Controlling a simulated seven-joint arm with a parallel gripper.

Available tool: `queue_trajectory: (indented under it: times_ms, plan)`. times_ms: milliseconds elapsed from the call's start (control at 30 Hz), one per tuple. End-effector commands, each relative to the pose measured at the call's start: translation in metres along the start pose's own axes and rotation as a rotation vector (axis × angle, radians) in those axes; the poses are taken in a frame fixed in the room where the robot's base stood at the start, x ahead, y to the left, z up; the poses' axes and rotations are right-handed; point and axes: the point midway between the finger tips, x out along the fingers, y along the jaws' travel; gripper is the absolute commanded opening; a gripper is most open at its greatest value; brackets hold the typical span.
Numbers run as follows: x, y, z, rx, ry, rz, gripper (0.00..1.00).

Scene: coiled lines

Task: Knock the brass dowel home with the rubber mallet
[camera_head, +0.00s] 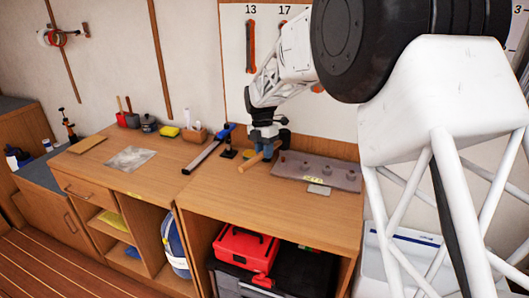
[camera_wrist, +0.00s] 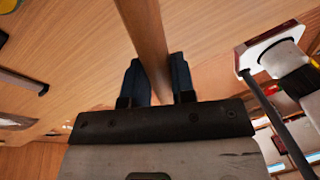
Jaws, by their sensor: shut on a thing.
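My gripper (camera_head: 264,151) is low over the bench, left of a grey metal plate. It is shut on a wooden handle (camera_head: 248,163), probably the mallet's, which slants down to the left in the head view. In the wrist view the handle (camera_wrist: 145,30) runs up between the two dark fingers of my gripper (camera_wrist: 154,72). No mallet head can be made out; the gripper may hide it. The metal plate (camera_head: 342,178) lies flat on the bench with several round knobs and a small yellow label on it. I cannot tell the brass dowel apart there.
A small grey block (camera_head: 319,189) lies in front of the plate. A blue-ended bar (camera_head: 205,152) and a small black stand (camera_head: 228,153) are to the left. The bench front (camera_head: 262,200) is clear.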

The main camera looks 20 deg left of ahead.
Motion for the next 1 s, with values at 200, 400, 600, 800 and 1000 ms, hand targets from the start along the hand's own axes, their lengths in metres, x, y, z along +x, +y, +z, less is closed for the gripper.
queue_trajectory:
  times_ms: [200,400,600,800,1000]
  plan:
    - [0.017,0.003,0.002,0.000,0.001,-0.002,0.00]
    - [0.050,0.010,0.006,0.000,0.000,-0.001,0.00]
    - [0.052,0.010,0.006,0.000,0.000,0.000,0.00]
    - [0.043,0.008,0.005,0.000,-0.001,0.001,0.00]
    - [0.028,0.006,0.004,0.000,-0.002,0.002,0.00]
